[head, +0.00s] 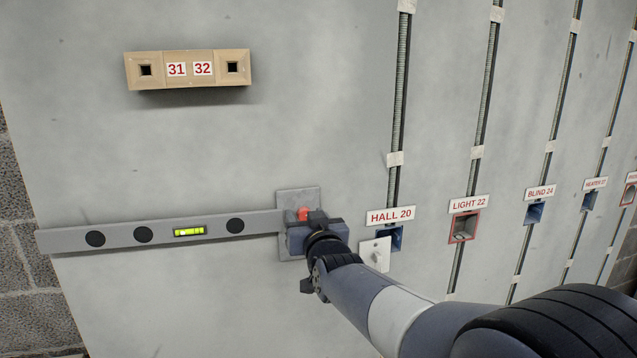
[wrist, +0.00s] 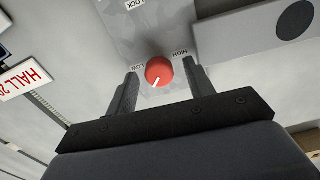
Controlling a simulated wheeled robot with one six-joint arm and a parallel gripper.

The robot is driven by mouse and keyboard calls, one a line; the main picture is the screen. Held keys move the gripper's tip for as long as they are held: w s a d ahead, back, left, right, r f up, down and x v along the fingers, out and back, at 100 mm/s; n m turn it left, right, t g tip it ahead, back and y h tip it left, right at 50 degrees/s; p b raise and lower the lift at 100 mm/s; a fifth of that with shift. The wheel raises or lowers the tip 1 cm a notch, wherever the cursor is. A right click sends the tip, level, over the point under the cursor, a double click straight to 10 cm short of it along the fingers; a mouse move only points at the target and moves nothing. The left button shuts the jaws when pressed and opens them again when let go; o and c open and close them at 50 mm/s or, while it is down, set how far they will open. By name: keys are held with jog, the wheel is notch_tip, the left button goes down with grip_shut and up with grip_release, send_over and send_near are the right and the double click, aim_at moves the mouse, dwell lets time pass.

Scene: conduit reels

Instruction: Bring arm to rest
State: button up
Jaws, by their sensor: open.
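My gripper (wrist: 160,85) is open in the wrist view, with its two dark fingers on either side of a round red knob (wrist: 159,71). A gap shows between each finger and the knob in that view. The knob has a white pointer line and sits on a grey plate (wrist: 137,32) with LOW and HIGH labels. In the head view the red knob (head: 303,214) shows just above my gripper, in front of the plate (head: 296,196). My arm reaches in from the lower right.
A grey spirit level (head: 110,234) runs left from the plate. A beige box (head: 188,69) marked 31 and 32 is on the wall above. To the right are vertical conduits (head: 402,90), labelled sockets such as HALL 20 (head: 390,216), and a small white plate (head: 376,254). The wall's upper middle is bare.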

jog(key=s+d+m+b, duration=0.1)
jog(key=s+d+m, duration=0.1)
jog(key=s, duration=0.8)
jog(key=shift+s+d, duration=0.2)
jog(key=shift+d, duration=0.3)
